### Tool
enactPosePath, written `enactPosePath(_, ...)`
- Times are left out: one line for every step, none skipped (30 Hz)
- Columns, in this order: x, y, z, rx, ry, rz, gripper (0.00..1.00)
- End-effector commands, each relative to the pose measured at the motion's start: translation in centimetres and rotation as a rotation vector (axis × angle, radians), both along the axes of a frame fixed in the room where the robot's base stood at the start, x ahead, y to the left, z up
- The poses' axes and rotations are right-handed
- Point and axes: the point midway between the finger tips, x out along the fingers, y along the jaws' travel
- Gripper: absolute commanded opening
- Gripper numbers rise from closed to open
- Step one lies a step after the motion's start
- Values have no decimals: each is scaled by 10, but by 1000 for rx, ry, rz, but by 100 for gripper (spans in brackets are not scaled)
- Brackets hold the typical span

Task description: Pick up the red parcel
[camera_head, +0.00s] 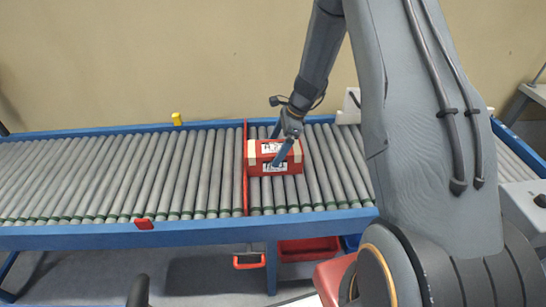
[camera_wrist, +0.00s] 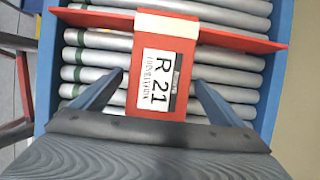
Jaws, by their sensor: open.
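The red parcel (camera_head: 257,164) lies on the roller conveyor (camera_head: 100,178), against the right side of a red cross bar (camera_head: 245,185). It has pale tape bands and white labels. In the wrist view the parcel (camera_wrist: 148,40) shows a white label reading "R 21". My gripper (camera_head: 284,155) is down at the parcel. In the wrist view my gripper (camera_wrist: 159,77) is open, with one blue finger on each side of the parcel and a visible gap on both sides. The parcel's underside is hidden.
The conveyor has blue side rails (camera_head: 180,236). A yellow block (camera_head: 177,118) sits on the far rail and a red piece (camera_head: 144,224) on the near rail. A red bin (camera_head: 308,249) is below. The rollers left of the bar are clear.

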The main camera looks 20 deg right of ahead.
Motion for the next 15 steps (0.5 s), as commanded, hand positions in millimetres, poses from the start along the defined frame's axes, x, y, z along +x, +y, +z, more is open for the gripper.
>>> enactPosePath(0, 2, -3, 0, 2, 1, 92)
enactPosePath(0, 3, -4, 0, 1, 0, 92)
enactPosePath(0, 4, -6, 0, 0, 2, 92)
enactPosePath(0, 6, -9, 0, 1, 4, 92)
enactPosePath(0, 7, -11, 0, 1, 4, 92)
enactPosePath(0, 10, -16, -1, 1, 5, 92)
enactPosePath(0, 12, -19, -1, 1, 5, 92)
enactPosePath(0, 13, -22, 1, 2, 4, 92)
enactPosePath(1, 16, -26, 0, 2, 6, 92)
enactPosePath(1, 17, -30, -1, 2, 7, 92)
enactPosePath(2, 18, -33, -1, 1, 7, 92)
enactPosePath(2, 20, -37, -1, 0, 5, 92)
enactPosePath(2, 21, -40, -1, 1, 6, 92)
enactPosePath(3, 22, -43, -1, 0, 5, 92)
enactPosePath(4, 23, -45, -1, 0, 6, 92)
